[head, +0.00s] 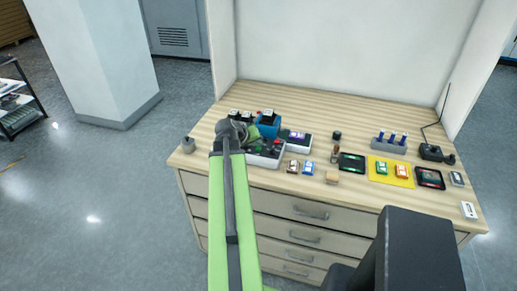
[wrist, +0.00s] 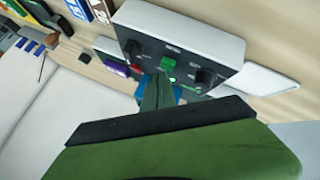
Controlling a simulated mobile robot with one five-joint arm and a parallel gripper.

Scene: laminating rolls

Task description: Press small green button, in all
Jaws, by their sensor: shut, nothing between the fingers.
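A control box (wrist: 215,50) with a dark face and pale sides fills the top middle of the wrist view. It also shows on the bench in the head view (head: 262,160), partly behind my arm. A small green button (wrist: 169,63) sits on its face between two dark knobs, near a small bright green light (wrist: 172,79). A red button (wrist: 135,68) is to its left. My gripper (wrist: 160,80) is shut and empty, its tips just below the green button in the picture. I cannot tell whether they touch it.
The wooden bench (head: 335,120) has drawers below and a white wall behind. A blue container (head: 268,128) stands behind the box. To the right are small coloured blocks, a yellow mat (head: 378,178), a grey holder (head: 388,146) with blue pegs and a black device with an antenna (head: 431,152).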

